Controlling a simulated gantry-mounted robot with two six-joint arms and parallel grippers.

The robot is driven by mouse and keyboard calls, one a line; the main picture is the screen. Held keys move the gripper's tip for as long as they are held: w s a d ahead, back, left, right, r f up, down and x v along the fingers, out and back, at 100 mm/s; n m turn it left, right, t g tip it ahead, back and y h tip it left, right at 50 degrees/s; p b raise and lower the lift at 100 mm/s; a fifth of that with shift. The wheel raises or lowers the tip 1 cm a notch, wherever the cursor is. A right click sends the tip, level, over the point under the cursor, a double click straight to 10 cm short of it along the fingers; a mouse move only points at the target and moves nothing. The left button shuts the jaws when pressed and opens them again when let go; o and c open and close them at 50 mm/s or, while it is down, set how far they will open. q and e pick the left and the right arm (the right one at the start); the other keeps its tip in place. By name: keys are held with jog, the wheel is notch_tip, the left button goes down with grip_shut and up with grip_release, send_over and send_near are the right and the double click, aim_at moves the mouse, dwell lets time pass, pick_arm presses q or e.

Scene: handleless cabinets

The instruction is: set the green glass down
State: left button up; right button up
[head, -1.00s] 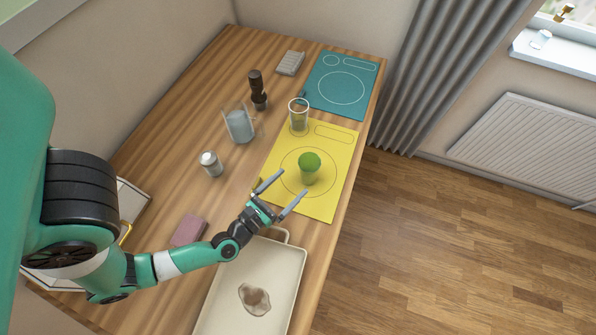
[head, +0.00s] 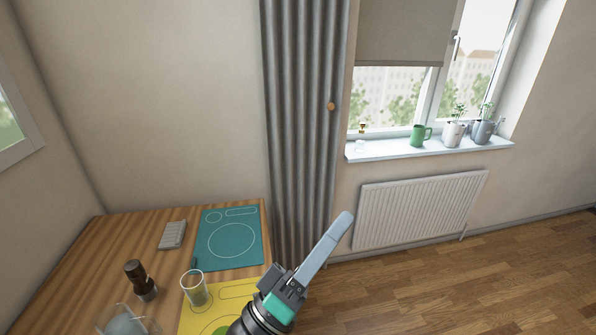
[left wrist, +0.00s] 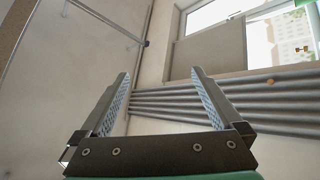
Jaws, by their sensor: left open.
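The green glass (head: 221,331) shows only as a small green patch at the bottom edge of the head view, over the yellow mat (head: 234,294). The rest of it is cut off or behind my left gripper. My left gripper (head: 318,256) is raised in front of the counter's right edge, pointing up and right, with one finger showing clearly. In the left wrist view its two fingers (left wrist: 160,76) are wide apart with nothing between them. My right gripper is in neither view.
A clear glass (head: 195,289) stands at the yellow mat's far left corner. A teal mat (head: 232,239) lies beyond, beside a grey ribbed block (head: 172,235). A dark mill (head: 140,279) and a clear jug (head: 124,324) stand left. A curtain (head: 303,120) hangs behind.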

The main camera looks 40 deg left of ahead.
pick_arm(q)
jog(key=s+r+m+t, duration=0.1)
jog(key=s+r+m, duration=0.1)
jog(key=r+m, duration=0.2)
jog(key=s+r+m, duration=0.3)
jog(key=r+m, duration=0.1)
jog(key=r, duration=0.5)
jog(key=s+r+m+t+y, duration=0.1)
jog(key=s+r+m, duration=0.1)
jog(key=r, duration=0.5)
jog(key=shift+s+m+t, duration=0.2)
jog(key=shift+m+t, duration=0.1)
jog(key=shift+m, duration=0.6)
jog(key=shift+r, duration=0.2)
